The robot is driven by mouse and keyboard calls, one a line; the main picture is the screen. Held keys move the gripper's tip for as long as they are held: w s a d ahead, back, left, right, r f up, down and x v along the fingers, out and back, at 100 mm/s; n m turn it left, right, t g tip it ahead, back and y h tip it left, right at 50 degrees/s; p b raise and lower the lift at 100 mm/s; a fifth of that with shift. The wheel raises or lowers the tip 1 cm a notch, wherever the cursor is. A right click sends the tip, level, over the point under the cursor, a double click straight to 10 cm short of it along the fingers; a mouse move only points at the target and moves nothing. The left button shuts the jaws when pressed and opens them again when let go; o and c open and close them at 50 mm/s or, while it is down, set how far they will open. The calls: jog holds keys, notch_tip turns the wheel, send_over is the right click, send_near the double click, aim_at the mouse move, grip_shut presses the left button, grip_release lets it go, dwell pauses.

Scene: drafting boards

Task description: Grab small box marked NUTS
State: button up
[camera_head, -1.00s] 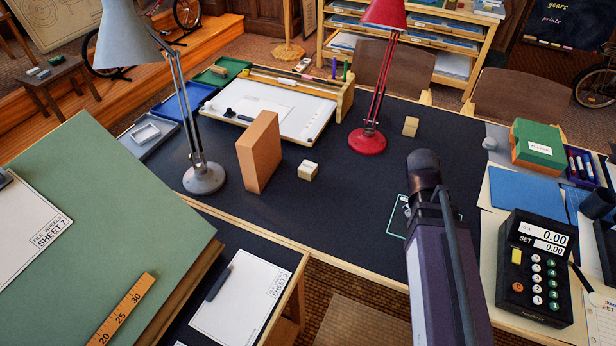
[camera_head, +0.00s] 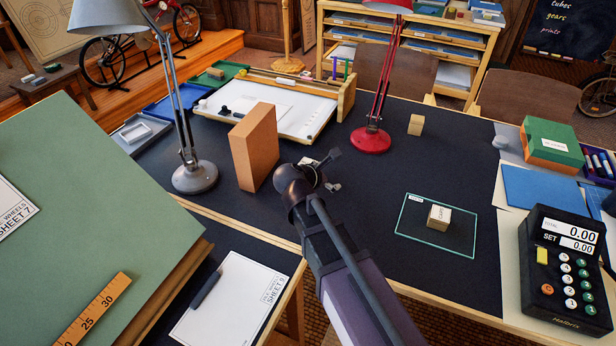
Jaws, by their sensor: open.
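A small pale box (camera_head: 307,161) stands on the dark table just right of the tall tan block; my gripper hides most of it. My gripper (camera_head: 335,170) is open, with its dark fingers spread at or just above this box. I cannot tell if they touch it. A third small box (camera_head: 415,125) stands farther back, right of the red lamp. The lettering is too small to read surely, so I cannot tell which is marked NUTS.
The tall tan block (camera_head: 254,147) stands close left of my gripper. A grey lamp (camera_head: 195,177) and a red lamp (camera_head: 371,140) rise from the table. A white drawing board (camera_head: 265,107) lies behind. A black calculator (camera_head: 566,268) is at right.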

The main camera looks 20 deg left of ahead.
aim_at(307, 164)
jog(key=s+a+n+t+b, duration=0.1)
jog(key=a+n, duration=0.1)
jog(key=a, duration=0.1)
jog(key=s+a+n+t+y, duration=0.1)
jog(key=a+n, duration=0.1)
jog(key=a, duration=0.2)
jog(key=s+a+n+y+b, duration=0.1)
jog(key=a+n, duration=0.1)
jog(key=a, duration=0.2)
jog(key=shift+s+f+n+t+b, duration=0.1)
jog(key=shift+f+n+t+b, duration=0.1)
jog(key=shift+n+t+b, duration=0.2)
jog(key=shift+d, duration=0.1)
jog(key=b+x, duration=0.2)
jog(key=x, duration=0.5)
jog(key=shift+f+b, duration=0.1)
jog(key=shift+b, duration=0.3)
jog(key=shift+x, duration=0.8)
